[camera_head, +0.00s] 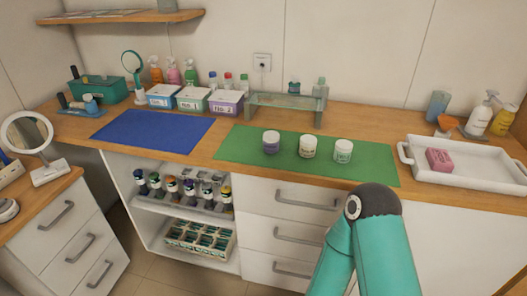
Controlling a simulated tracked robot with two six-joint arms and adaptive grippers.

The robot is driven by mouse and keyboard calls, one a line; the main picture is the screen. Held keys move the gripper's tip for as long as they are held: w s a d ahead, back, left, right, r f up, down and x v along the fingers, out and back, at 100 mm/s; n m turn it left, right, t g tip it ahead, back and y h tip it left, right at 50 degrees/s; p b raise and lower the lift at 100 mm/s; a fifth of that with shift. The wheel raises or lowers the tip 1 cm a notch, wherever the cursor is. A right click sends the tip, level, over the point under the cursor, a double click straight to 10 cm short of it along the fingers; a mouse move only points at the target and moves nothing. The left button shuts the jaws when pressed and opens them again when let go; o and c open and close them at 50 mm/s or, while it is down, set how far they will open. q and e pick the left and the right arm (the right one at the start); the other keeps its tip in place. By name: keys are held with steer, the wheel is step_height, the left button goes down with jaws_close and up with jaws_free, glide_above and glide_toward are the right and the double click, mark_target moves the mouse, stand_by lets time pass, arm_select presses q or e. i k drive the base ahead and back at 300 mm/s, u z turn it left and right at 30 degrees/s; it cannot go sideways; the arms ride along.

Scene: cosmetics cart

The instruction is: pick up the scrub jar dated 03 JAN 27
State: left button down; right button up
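Three small white-lidded jars stand upright in a row on the green mat (225,150). The left jar (271,143) has a purple body, the middle jar (307,148) a cream one with a brownish label, and the right jar (343,152) a pale one with a green label. Any dates on them are too small to read, so I cannot tell which is dated 03 JAN 27. All three stand apart from each other. A teal link of my own arm shows at the lower right, in front of the drawers. Neither of my grippers is in view.
A glass-topped riser (286,101) stands behind the mat. A white tray (465,178) with a pink block (439,160) is at the right. A blue mat (152,130) lies bare at the left. Labelled boxes (193,99) and bottles line the back. The mat around the jars is free.

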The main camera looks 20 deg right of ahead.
mark_target(271, 139)
steer(key=z, duration=0.15)
steer(key=i, duration=0.85)
steer(key=u, duration=0.05)
